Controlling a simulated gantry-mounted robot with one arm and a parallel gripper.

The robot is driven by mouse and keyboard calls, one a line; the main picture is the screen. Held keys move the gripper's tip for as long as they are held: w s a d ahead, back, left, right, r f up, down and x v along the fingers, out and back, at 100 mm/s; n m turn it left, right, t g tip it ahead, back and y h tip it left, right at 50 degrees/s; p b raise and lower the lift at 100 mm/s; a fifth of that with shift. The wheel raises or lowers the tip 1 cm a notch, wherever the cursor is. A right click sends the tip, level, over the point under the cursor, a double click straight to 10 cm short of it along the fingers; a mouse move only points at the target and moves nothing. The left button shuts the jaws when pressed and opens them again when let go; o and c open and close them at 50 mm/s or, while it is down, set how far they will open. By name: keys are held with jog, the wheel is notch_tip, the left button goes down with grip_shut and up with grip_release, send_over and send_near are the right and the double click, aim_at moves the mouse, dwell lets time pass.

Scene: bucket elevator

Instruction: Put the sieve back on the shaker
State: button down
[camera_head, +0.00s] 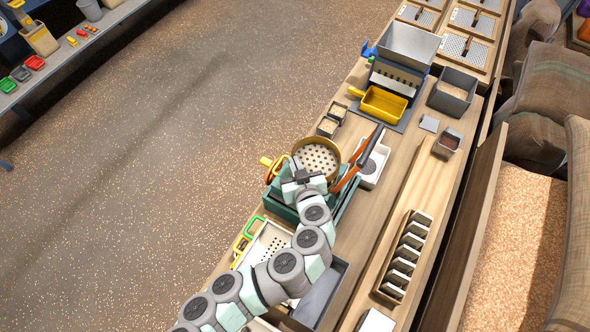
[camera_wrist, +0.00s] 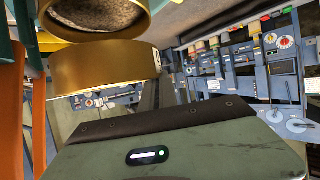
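The sieve (camera_head: 318,156) is a round brass pan with a perforated floor, above the teal shaker (camera_head: 279,207). My gripper (camera_head: 301,168) is at the sieve's near left rim. The fingertips are too small and covered to tell whether they close on the rim. In the wrist view a brass ring wall (camera_wrist: 105,70) fills the upper left, with a second brass rim above it. I cannot tell whether the sieve rests on the shaker or is held above it. My arm hides much of the shaker.
Orange-brown arms (camera_head: 358,160) rise right of the sieve, beside a white tray (camera_head: 375,165). A slotted rack (camera_head: 406,255) stands at right. The bench strip between is clear.

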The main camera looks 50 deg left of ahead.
jog(key=shift+f, duration=2.2)
jog(key=c, duration=1.6)
grip_release()
jog(key=shift+f, duration=0.1)
jog(key=shift+c, duration=0.2)
jog(key=b+v, duration=0.2)
jog(key=v, duration=0.5)
jog(key=shift+d, duration=0.2)
jog(key=shift+s, duration=0.15)
